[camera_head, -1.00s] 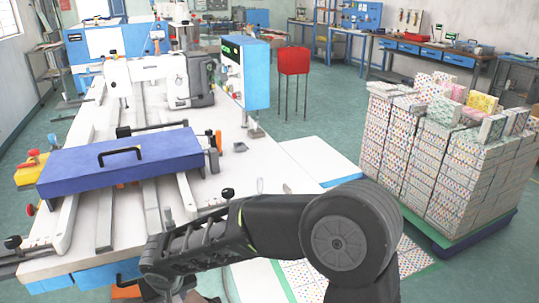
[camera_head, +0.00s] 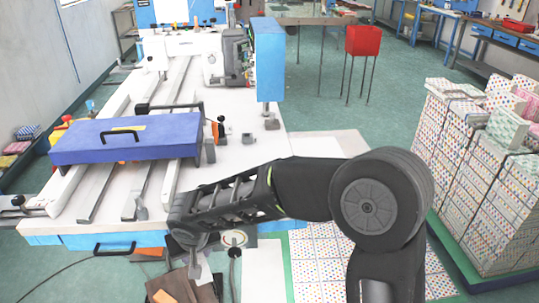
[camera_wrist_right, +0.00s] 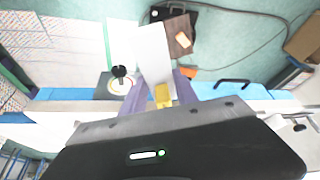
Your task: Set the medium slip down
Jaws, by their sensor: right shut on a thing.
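A plain pale slip (camera_wrist_right: 154,52), which I take to be the medium slip, extends from between the purple fingers of my right gripper (camera_wrist_right: 162,92) in the right wrist view. A small yellow piece (camera_wrist_right: 163,97) shows at its near end, between the fingers. The right gripper is shut on the slip. In the head view the right gripper (camera_head: 196,262) hangs beyond the front edge of the white machine table (camera_head: 225,175), and the slip cannot be told clearly there. My left gripper is not in view.
A round pad with a black knob (camera_wrist_right: 121,84) is close left of the gripper. Brown pieces (camera_head: 190,288) with an orange patch lie below. A blue lidded box (camera_head: 125,140) lies on the table rails. Patterned stacks (camera_head: 470,180) stand on the right.

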